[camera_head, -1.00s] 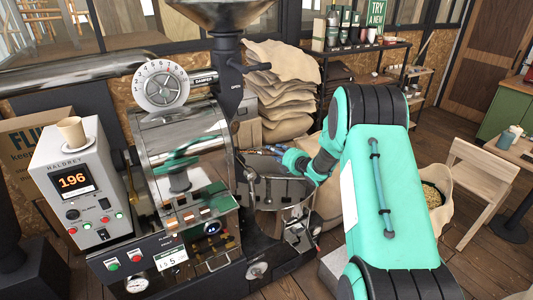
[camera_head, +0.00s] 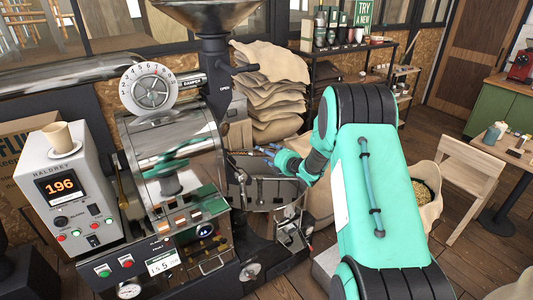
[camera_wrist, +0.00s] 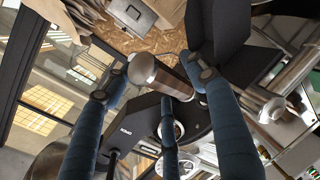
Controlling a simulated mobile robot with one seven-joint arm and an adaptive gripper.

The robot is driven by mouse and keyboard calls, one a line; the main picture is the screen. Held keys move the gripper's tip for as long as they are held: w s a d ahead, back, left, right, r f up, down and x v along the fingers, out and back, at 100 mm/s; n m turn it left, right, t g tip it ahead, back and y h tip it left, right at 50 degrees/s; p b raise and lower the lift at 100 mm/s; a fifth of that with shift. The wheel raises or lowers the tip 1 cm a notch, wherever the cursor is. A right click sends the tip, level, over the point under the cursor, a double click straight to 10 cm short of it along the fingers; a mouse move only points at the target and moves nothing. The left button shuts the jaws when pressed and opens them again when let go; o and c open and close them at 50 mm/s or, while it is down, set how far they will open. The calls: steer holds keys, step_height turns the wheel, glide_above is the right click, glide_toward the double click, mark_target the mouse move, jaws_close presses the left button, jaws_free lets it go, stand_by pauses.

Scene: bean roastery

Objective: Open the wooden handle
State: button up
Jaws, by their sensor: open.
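The wooden handle (camera_wrist: 150,73) is a brown, turned grip with a rounded knob end and a metal collar, in the wrist view. It sits on a black roaster part marked with white lettering (camera_wrist: 135,130). My gripper (camera_wrist: 158,78) has its blue-grey fingers spread on both sides of the handle, with a third finger below it. I cannot tell whether any finger touches it. In the head view my gripper (camera_head: 264,152) is at the roaster's right side, beyond my green arm. I cannot make out the handle clearly there.
The roaster drum (camera_head: 180,165) and its damper dial (camera_head: 148,88) stand left of my gripper. A control box (camera_head: 72,185) carries a cup (camera_head: 58,134). Stacked sacks (camera_head: 272,95) lie behind. A chair (camera_head: 470,180) and a sack of beans (camera_head: 425,195) are at right.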

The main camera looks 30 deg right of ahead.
steer(key=v, duration=1.1)
steer(key=shift+s, duration=0.25)
steer(key=shift+c, duration=0.5)
